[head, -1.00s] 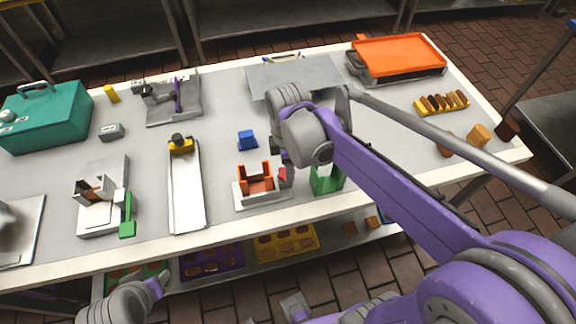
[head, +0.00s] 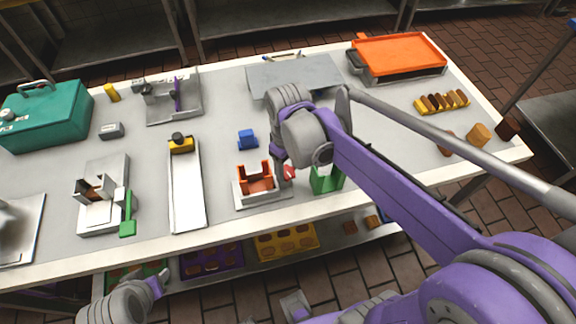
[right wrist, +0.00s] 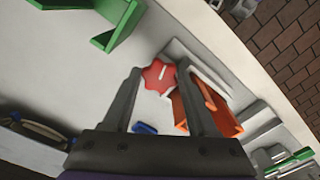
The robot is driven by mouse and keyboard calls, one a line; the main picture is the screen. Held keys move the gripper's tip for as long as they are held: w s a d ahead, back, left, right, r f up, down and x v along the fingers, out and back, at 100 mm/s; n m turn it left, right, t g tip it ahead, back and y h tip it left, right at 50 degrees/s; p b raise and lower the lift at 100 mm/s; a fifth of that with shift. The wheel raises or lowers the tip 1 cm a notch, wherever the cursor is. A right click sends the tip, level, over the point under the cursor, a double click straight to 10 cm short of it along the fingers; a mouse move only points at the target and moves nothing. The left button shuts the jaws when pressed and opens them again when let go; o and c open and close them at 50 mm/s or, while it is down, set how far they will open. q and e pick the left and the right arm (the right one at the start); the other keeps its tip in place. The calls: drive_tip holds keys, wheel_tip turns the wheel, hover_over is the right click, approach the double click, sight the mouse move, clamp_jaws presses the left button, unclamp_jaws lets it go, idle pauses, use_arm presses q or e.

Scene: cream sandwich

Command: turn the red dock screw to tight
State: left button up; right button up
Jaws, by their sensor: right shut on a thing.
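The red dock screw (head: 289,173) is a star-shaped knob at the right side of the orange dock (head: 258,186). In the right wrist view, the knob (right wrist: 158,76) shows a white line and sits between the fingertips of my right gripper (right wrist: 160,80). The gripper is shut on it. The orange dock (right wrist: 215,112) is just right of the fingers there. In the head view, my right gripper (head: 284,163) reaches down to the screw, its fingers partly hidden by its wrist.
A green bracket (head: 327,182) stands close right of the screw. A blue block (head: 248,140) lies behind the dock. A white tray (head: 187,190) with a yellow end lies left. The table's front edge (head: 250,227) is close in front of the dock.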

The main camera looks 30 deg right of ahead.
drive_tip(key=shift+m, duration=0.6)
drive_tip(key=o, duration=1.4)
